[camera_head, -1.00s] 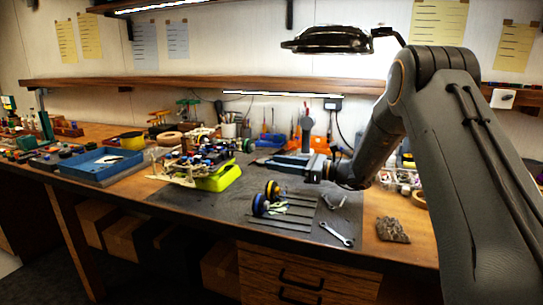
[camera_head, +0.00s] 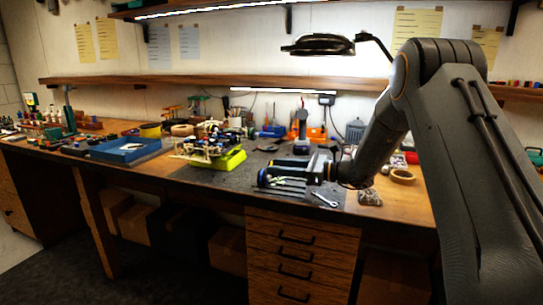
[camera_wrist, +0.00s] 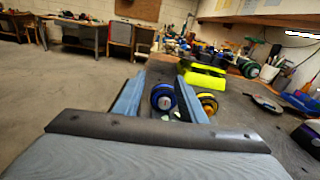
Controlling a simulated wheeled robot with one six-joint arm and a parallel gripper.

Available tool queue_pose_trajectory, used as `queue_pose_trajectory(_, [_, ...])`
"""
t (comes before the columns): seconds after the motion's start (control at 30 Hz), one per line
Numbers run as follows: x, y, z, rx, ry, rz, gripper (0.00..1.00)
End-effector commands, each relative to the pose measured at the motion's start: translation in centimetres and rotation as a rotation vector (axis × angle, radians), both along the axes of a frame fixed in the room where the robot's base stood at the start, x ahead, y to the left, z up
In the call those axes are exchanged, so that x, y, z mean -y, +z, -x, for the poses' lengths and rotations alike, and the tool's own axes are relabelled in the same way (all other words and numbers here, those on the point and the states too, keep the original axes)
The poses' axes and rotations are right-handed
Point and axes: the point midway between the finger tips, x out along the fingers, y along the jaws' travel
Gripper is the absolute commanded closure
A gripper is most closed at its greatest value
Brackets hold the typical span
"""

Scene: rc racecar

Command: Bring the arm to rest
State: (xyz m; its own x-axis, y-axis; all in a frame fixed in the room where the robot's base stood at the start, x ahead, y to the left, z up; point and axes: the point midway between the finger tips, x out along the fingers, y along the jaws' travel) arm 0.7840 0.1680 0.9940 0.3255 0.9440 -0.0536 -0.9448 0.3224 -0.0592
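My arm (camera_head: 445,150) reaches from the right side over the bench, bent at the elbow. My gripper (camera_head: 290,163) is level and points left, above the front of the grey mat. In the wrist view its two blue-grey fingers (camera_wrist: 160,88) stand apart, with no object clearly held. A blue wheel (camera_wrist: 163,98) shows between the fingers, beyond them, and an orange-hubbed wheel (camera_wrist: 207,103) shows just right of the right finger. The wheels look to be on the mat, partly hidden by the fingers. The yellow-green car stand (camera_head: 229,160) lies farther left.
The wooden bench (camera_head: 405,214) holds a blue tray (camera_head: 125,150) at left, a wrench (camera_head: 324,199) near the front edge, a tape roll (camera_head: 403,176) and a grey rough lump (camera_head: 370,197) at right. A lamp (camera_head: 318,45) and shelf (camera_head: 200,83) are above. Floor in front is open.

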Motion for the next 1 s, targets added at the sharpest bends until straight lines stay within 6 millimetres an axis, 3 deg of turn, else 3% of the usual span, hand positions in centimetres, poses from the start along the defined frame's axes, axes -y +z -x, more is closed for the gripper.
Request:
queue_pose_trajectory(0.27, [-0.9,-1.9,4.5,0.023,0.089,0.176,0.63])
queue_pose_trajectory(0.47, [-1.2,-3.9,10.1,0.07,0.209,0.374,0.63])
queue_pose_trajectory(0.57, [-0.7,-5.2,13.9,0.114,0.297,0.504,0.63])
queue_pose_trajectory(0.77, [3.2,-8.4,24.7,0.288,0.588,0.86,0.63])
queue_pose_trajectory(0.9, [7.7,-10.1,31.8,0.468,0.845,1.096,0.63])
queue_pose_trajectory(1.0, [10.9,-10.7,35.7,0.615,1.033,1.23,0.63])
